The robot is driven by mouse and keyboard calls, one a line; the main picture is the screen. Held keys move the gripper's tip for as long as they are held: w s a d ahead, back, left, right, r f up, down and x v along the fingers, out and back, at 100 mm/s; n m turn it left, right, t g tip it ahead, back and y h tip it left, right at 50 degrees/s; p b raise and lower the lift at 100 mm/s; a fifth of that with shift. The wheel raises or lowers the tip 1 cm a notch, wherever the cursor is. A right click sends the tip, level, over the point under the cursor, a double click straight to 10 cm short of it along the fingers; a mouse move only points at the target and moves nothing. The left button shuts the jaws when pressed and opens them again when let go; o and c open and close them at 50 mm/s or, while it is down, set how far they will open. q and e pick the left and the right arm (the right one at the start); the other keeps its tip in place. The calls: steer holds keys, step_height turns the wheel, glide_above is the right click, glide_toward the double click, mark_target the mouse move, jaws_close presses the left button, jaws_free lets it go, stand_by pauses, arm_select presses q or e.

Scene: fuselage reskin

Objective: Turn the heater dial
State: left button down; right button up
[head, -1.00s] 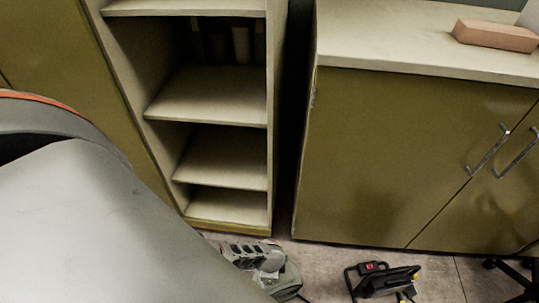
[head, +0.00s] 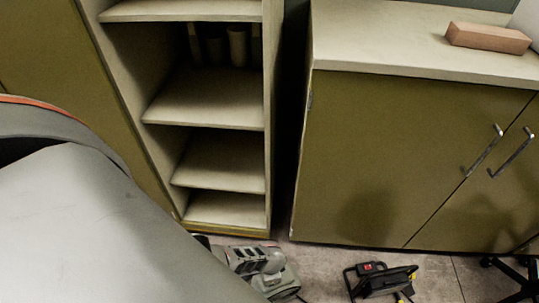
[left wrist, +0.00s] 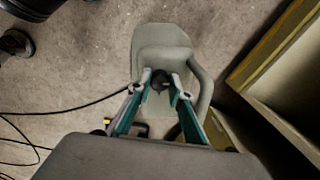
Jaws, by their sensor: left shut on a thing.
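In the left wrist view a grey-beige heater body (left wrist: 163,42) with a curved tube on its right side stands on the floor. My left gripper (left wrist: 158,88) reaches over it, its two teal-sided fingers closed on a small dark dial (left wrist: 159,80), which they mostly hide. In the head view my large grey arm link fills the lower left. A grey-green device on the floor, apparently the heater (head: 275,281), shows partly at its edge; the fingers cannot be made out there. My right gripper is in neither view.
An open shelf unit (head: 222,207) and an olive cabinet (head: 400,160) stand behind, with a brick-like block (head: 488,38) on top. A black and red floor device (head: 380,279) stands right of the heater. Black cables (left wrist: 65,112) lie on the floor at left in the wrist view.

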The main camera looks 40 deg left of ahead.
arm_select(q)
steer(key=c, duration=2.1)
jaws_free()
steer(key=shift+d+r, duration=0.1)
steer(key=shift+r, duration=0.55)
step_height(320, 180, up, 11)
steer(key=shift+s+f, duration=0.15)
steer(key=shift+s, duration=0.05)
steer(key=shift+d, duration=0.1)
